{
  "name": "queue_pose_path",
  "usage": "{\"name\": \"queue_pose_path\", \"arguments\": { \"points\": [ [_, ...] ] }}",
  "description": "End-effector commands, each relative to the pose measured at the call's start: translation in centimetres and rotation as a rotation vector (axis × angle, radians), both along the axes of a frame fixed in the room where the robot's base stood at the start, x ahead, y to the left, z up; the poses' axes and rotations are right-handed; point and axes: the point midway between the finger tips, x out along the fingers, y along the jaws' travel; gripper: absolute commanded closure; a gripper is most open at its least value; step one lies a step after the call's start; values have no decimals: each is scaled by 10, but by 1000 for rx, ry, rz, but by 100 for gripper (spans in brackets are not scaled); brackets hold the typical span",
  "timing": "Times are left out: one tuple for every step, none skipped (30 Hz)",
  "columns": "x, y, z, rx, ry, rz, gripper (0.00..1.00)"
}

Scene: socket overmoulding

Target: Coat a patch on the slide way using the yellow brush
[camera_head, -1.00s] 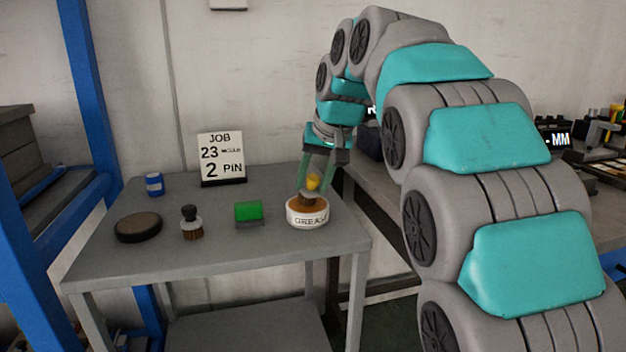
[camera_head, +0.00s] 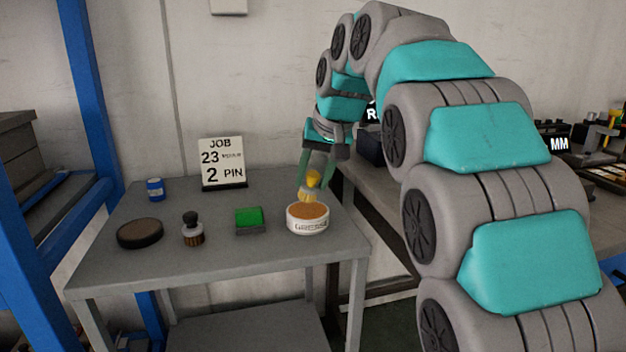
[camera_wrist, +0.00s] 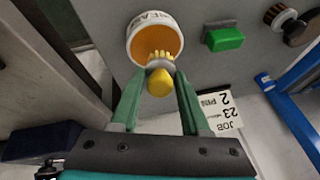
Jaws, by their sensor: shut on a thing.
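My gripper (camera_head: 318,172) is shut on the yellow brush (camera_head: 312,181), whose bristles point down. The brush is at the back edge of the white grease tub (camera_head: 308,226), which holds orange-brown grease and stands at the table's right side. In the wrist view my gripper (camera_wrist: 158,88) has its fingers on either side of the yellow brush (camera_wrist: 160,80), and the bristles overlap the mouth of the tub (camera_wrist: 131,48). I cannot tell whether the bristles touch the grease. I cannot identify the slide way in these frames.
A green block (camera_head: 249,216), a dark-handled brush (camera_head: 192,231), a dark round disc (camera_head: 140,233) and a blue can (camera_head: 155,188) stand on the grey table (camera_head: 200,270). A job sign (camera_head: 222,163) stands at the back. Another bench (camera_head: 400,190) is to the right.

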Motion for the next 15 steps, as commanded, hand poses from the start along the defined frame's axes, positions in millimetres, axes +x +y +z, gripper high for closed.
{"name": "queue_pose_path", "arguments": {
  "points": [
    [0,0,7,0,-1,0,100],
    [0,0,9,0,-1,0,100],
    [0,0,12,0,-1,0,100],
    [0,0,14,0,-1,0,100],
    [0,0,16,1,-1,0,100],
    [0,0,19,1,-1,0,100],
    [0,0,21,1,-1,0,100],
    [0,0,23,0,-1,0,100],
    [0,0,26,1,-1,0,100],
    [0,0,28,1,-1,0,100],
    [0,0,30,1,-1,0,100],
    [0,0,33,1,-1,0,100],
    [0,0,36,1,-1,0,100],
    [0,0,38,1,-1,0,100],
    [0,0,41,1,-1,0,100]
  ]
}}
